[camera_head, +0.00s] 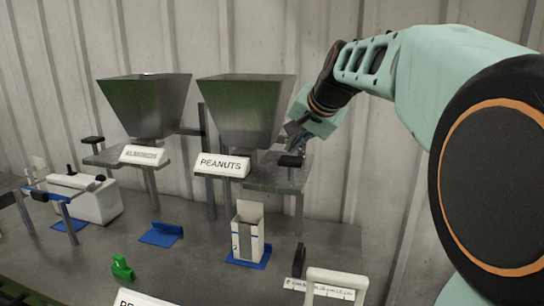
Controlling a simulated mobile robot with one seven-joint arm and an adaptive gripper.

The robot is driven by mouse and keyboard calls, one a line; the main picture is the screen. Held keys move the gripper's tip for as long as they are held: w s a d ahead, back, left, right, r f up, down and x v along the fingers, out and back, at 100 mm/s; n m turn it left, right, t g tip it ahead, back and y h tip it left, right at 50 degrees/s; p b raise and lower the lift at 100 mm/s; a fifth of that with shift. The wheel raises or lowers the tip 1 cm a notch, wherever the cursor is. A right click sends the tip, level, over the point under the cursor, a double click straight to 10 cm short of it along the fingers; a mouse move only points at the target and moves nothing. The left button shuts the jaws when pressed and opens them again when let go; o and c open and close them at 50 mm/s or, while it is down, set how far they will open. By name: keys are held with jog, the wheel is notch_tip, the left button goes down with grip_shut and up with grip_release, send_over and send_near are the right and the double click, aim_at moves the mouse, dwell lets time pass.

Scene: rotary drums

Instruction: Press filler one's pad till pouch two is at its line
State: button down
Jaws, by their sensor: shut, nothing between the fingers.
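Two metal hoppers stand on stands, one labelled ALMONDS (145,100) and one labelled PEANUTS (245,105). No filler number is readable. A black pad (290,161) sits at the right of the peanuts stand; another black pad (92,140) is at the left of the almonds stand. My gripper (293,146) is shut, pointing down at or just above the right pad; I cannot tell whether they touch. An open white pouch (248,231) with blue marks stands upright under the peanuts hopper. Its fill level is not clear.
The pouch stands on a blue holder (238,263); an empty blue holder (161,235) lies under the almonds hopper. A green object (122,268), a white machine (85,198) and a white handle-shaped piece (337,280) stand on the grey table. A corrugated wall is behind.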

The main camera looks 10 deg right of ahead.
aim_at(293, 160)
notch_tip(293, 160, up, 5)
jog(key=p, duration=0.4)
dwell(0.8)
